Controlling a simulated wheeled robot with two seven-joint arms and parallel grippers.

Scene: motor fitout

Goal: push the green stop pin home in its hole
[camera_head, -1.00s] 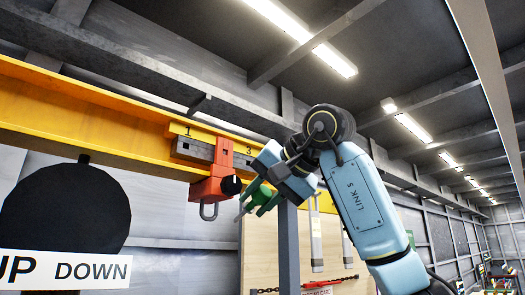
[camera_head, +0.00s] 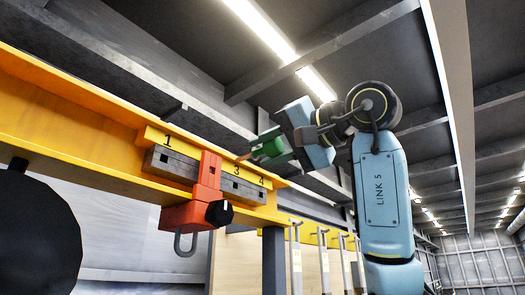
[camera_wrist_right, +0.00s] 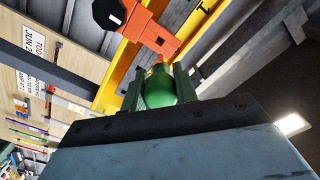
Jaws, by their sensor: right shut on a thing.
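The green stop pin (camera_head: 268,147) is in the jaws of my right gripper (camera_head: 266,149), up and to the right of the red trolley. In the right wrist view the rounded green pin (camera_wrist_right: 158,88) sits between the two fingers (camera_wrist_right: 158,92). The yellow beam (camera_head: 85,110) carries a grey strip (camera_head: 240,188) marked 1, 3 and 4. The red trolley (camera_head: 205,185) covers the part between 1 and 3. The pin appears apart from the strip. I cannot make out its hole. My left gripper is not in view.
A black knob (camera_head: 219,213) and a grey hook (camera_head: 186,243) are on the trolley. A dark round disc (camera_head: 38,235) stands at the lower left. A grey post (camera_head: 274,262) is below the beam. Ceiling girders run above; air around the pin looks clear.

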